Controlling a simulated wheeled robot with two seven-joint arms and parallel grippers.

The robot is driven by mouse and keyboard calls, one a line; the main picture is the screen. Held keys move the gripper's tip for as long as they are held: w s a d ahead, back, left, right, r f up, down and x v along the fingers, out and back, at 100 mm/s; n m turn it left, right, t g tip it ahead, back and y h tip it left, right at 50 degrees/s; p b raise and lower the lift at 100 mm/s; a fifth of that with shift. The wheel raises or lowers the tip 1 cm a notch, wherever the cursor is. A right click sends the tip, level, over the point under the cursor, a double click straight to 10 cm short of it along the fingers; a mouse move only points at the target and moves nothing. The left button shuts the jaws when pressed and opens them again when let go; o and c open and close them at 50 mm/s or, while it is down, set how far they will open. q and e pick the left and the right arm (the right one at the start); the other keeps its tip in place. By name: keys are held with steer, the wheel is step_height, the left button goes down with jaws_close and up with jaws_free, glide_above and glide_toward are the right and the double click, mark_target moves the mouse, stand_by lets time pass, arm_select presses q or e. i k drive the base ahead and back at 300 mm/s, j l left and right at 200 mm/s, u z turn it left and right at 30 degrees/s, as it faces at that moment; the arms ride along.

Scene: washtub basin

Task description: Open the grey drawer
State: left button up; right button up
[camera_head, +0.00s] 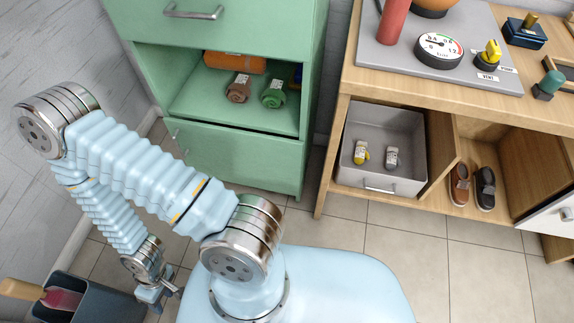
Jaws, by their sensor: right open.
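The grey drawer (411,130) sits in the left compartment under the wooden workbench, right of centre. Its inside shows from above, and its front bears a metal handle (380,189). How far out it stands, I cannot tell. Inside lie a yellow-and-white item (361,152) and a grey item (392,157). My right gripper (172,290) is at the lower left, small, open and empty, beside a dark bin. It is well away from the drawer and touches nothing that I can see. My left gripper is not in view.
A green cabinet (240,160) with an open shelf stands left of the workbench (440,105). Shoes (485,187) fill the compartment right of the drawer. A dark bin (85,300) holding a pink-bladed tool stands at lower left. Tiled floor (400,235) before the drawer is clear.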

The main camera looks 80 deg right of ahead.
mark_target(382, 127)
steer(key=j+z, duration=0.1)
steer(key=z, duration=0.35)
steer(key=j+z, duration=0.1)
steer(key=z, duration=0.35)
steer(key=j+z, duration=0.1)
steer(key=z, duration=0.3)
steer(key=j+z, duration=0.1)
steer(key=z, duration=0.35)
steer(key=l+z, duration=0.1)
steer(key=z, duration=0.75)
steer(key=i+z, duration=0.15)
steer(key=z, duration=0.3)
steer(key=l+z, duration=0.1)
steer(key=z, duration=0.35)
steer(key=i+z, duration=0.1)
steer(key=z, duration=0.35)
steer(key=k, duration=0.65)
steer(key=i, duration=0.65)
